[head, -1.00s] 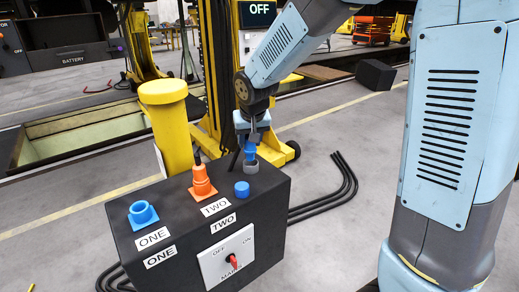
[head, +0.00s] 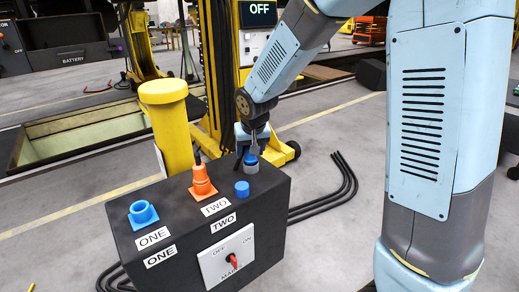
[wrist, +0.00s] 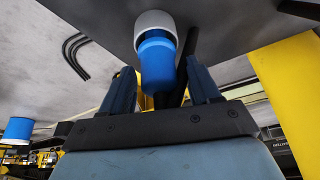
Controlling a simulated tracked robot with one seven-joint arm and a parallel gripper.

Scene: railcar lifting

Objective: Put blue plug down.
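The blue plug (head: 250,158) stands upright in a grey ring-shaped holder (head: 251,168) at the back right of the black box's top. In the wrist view the blue plug (wrist: 157,66) sits with its far end inside the pale holder (wrist: 155,22). My gripper (head: 251,150) is directly above and around the plug. In the wrist view my gripper's (wrist: 163,85) two fingers stand apart on either side of the plug, with a visible gap at least on the right. A black cable runs behind the plug.
The black box (head: 177,237) carries a blue socket (head: 143,214) marked ONE, an orange plug (head: 202,182), a blue round piece (head: 242,188) near TWO and a red switch (head: 234,261). A yellow post (head: 170,125) stands close behind. Black cables (head: 345,185) lie on the floor at right.

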